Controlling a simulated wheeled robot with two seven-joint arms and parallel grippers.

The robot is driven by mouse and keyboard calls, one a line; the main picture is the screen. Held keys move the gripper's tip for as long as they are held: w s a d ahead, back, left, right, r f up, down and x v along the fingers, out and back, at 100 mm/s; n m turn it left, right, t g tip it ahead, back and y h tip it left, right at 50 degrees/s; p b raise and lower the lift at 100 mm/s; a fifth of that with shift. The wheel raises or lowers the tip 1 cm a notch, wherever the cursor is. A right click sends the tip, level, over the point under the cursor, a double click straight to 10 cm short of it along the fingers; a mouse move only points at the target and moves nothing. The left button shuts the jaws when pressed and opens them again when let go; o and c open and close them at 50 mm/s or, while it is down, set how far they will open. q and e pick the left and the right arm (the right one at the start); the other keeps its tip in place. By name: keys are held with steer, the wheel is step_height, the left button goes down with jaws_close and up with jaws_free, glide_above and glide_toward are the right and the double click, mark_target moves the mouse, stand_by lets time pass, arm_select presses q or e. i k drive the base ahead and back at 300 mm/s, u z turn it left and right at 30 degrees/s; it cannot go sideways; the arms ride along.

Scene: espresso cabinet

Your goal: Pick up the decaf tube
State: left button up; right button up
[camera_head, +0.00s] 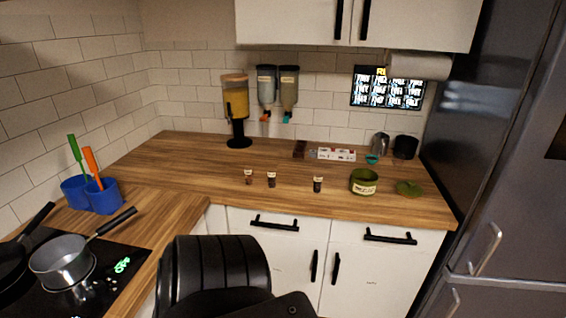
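Three small dark tubes with pale tops stand upright in a loose row near the front edge of the wooden counter (205,172): a left tube (248,177), a middle tube (271,180) and a right tube (317,185). Their labels are too small to read, so I cannot tell which is the decaf tube. Neither of my grippers is in view. A black part of my own body fills the bottom middle of the picture, below the counter edge.
Right of the tubes stand an open green canister (363,188) and a green lid (409,188). Behind are a small rack (336,154), a metal jug (379,145), a black cup (405,147) and dispensers (236,100). A pan (62,262) sits on the left hob.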

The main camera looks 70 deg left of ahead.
mark_target(272, 179)
steer(key=i, duration=1.05)
steer(key=u, duration=1.65)
